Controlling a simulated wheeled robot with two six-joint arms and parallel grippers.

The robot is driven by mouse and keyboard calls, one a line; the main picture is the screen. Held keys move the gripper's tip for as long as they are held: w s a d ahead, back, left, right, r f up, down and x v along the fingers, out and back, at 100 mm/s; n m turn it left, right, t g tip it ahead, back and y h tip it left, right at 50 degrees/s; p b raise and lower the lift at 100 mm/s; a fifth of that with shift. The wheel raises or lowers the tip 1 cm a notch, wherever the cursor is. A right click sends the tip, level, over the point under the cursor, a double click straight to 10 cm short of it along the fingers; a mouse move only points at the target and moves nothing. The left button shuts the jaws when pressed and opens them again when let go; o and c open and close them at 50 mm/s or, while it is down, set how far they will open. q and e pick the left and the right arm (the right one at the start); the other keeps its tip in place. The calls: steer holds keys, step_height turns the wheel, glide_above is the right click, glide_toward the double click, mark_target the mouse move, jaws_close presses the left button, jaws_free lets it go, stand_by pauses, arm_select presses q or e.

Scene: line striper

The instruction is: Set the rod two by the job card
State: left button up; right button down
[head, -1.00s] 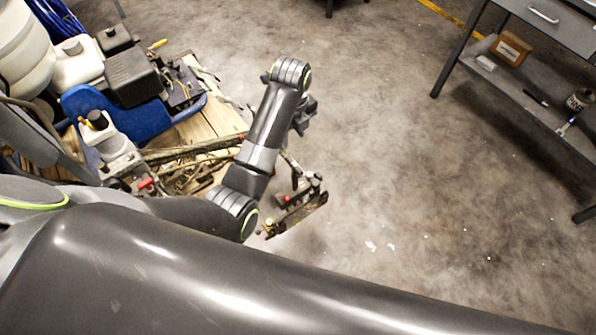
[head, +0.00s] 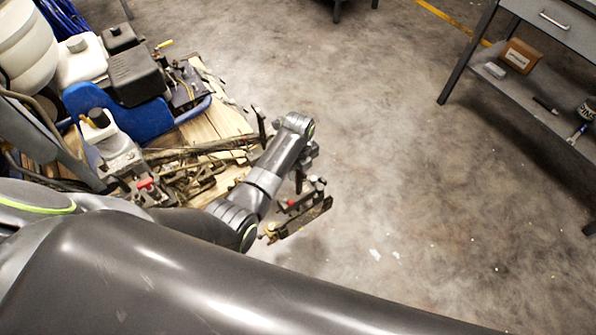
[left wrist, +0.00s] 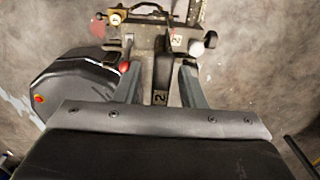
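The rod with a "2" label (left wrist: 160,98) is a dark upright piece in the left wrist view. It stands between the fingers of my left gripper (left wrist: 160,88), which are apart with a gap on each side. In the head view the bracket assembly (head: 298,218) hangs off the machine's side, below my left wrist. My left gripper (head: 304,172) is partly hidden there. No job card can be made out. My right gripper is not seen.
The concrete floor between is clear.

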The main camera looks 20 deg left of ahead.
arm_select(q)
steer(key=shift+f, duration=0.35)
steer(key=shift+c, duration=0.5)
jaws_close()
steer(key=shift+r, duration=0.15)
steer(key=r+p, duration=0.2)
steer(key=p, duration=0.1)
steer(key=r+p, duration=0.4)
steer(key=p, duration=0.1)
steer(key=shift+w+r+p, duration=0.25)
steer(key=shift+r+p, duration=0.1)
